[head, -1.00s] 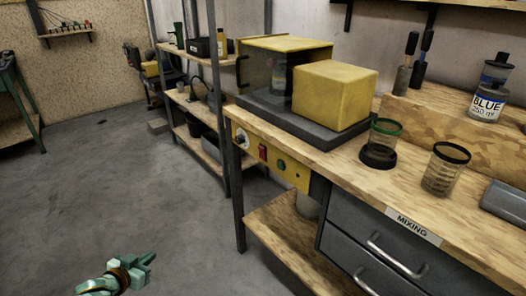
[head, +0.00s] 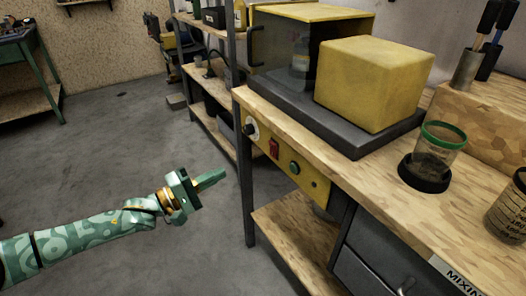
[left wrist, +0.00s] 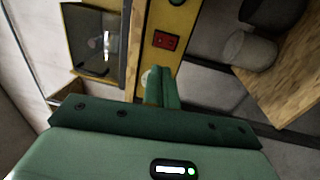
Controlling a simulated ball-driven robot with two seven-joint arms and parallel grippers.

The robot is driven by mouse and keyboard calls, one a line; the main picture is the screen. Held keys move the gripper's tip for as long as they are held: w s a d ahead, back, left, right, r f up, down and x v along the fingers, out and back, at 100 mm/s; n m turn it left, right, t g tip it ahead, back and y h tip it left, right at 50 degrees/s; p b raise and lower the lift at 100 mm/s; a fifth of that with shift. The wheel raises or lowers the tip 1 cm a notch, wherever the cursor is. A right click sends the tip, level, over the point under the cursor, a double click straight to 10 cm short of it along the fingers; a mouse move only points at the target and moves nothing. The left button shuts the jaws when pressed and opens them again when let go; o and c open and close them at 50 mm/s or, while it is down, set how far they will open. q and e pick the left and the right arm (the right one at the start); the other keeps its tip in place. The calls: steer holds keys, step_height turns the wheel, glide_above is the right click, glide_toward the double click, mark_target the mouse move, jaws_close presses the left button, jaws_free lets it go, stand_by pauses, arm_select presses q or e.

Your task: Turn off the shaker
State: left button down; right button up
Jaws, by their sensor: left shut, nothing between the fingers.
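The shaker (head: 375,85) is a yellow box unit on a dark base on the bench, with a dark see-through door panel at its left. Its yellow control panel (head: 310,180) on the bench front carries a pale round knob (head: 251,127), a red rocker switch (head: 274,148) and a green button (head: 294,168). The red switch also shows in the left wrist view (left wrist: 165,41), beyond the fingers. My left gripper (head: 222,174) is shut and empty, left of the panel and apart from it, pointing towards it. My right gripper is not in view.
The wooden bench (head: 350,172) holds a green-rimmed jar (head: 437,150) on a dark round base and another jar (head: 508,205) at the right edge. A shelf rack (head: 205,85) stands behind the bench's left end. The floor left of the bench is clear.

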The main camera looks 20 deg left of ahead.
mark_target(272, 147)
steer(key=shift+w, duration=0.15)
